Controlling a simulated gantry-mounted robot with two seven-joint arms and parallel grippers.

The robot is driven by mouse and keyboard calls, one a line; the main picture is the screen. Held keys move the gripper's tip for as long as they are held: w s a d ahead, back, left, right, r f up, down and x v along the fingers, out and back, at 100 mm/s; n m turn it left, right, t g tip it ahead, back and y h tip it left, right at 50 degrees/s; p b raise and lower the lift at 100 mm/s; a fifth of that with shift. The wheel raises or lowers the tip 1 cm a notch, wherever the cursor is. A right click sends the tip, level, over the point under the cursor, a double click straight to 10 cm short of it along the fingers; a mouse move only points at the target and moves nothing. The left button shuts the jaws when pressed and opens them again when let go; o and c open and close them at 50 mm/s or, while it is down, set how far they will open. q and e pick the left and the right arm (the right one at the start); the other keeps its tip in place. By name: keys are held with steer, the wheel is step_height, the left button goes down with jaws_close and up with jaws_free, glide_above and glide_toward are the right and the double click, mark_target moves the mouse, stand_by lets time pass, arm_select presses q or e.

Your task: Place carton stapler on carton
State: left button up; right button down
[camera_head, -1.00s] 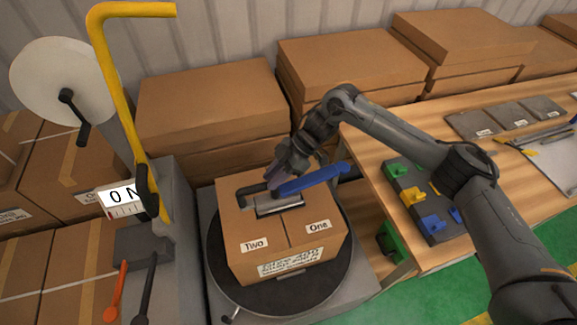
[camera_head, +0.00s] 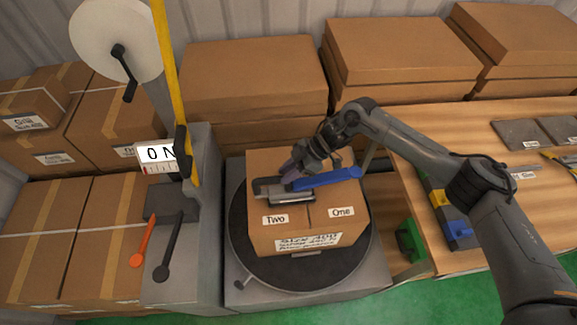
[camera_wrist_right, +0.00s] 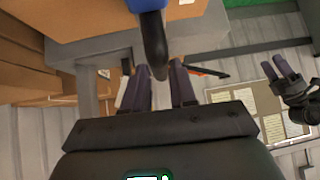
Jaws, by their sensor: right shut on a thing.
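The carton stapler, with a blue handle (camera_head: 327,179) and a grey and black body, lies over the top of the brown carton (camera_head: 262,232). Whether its base fully touches the carton cannot be told. My right gripper (camera_head: 293,178) is shut on the stapler from behind. In the right wrist view, a black part of the stapler (camera_wrist_right: 153,42) sits between the right gripper's fingers (camera_wrist_right: 159,88), with some blue beside it. The carton stands on a round black turntable. My left gripper (camera_wrist_right: 279,67) shows only in the right wrist view, its fingers apart, with nothing seen between them.
The turntable (camera_head: 300,276) sits on a grey base. A grey machine with a yellow bar (camera_head: 164,70) and an orange lever (camera_head: 143,243) stands at left. Stacked cartons (camera_head: 250,75) line the back wall. A wooden table (camera_head: 430,130) with blue and yellow tools is at right.

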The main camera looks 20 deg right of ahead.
steer(key=shift+w, duration=0.1)
stand_by(0.3)
steer(key=c, duration=1.2)
jaws_free()
steer(key=shift+f, duration=0.2)
steer(key=shift+c, duration=0.2)
steer(key=o, duration=0.3)
steer(key=shift+o, duration=0.2)
steer(key=shift+r, duration=0.1)
steer(key=shift+d+r, duration=0.1)
steer(key=shift+r, duration=0.05)
steer(key=v, duration=1.2)
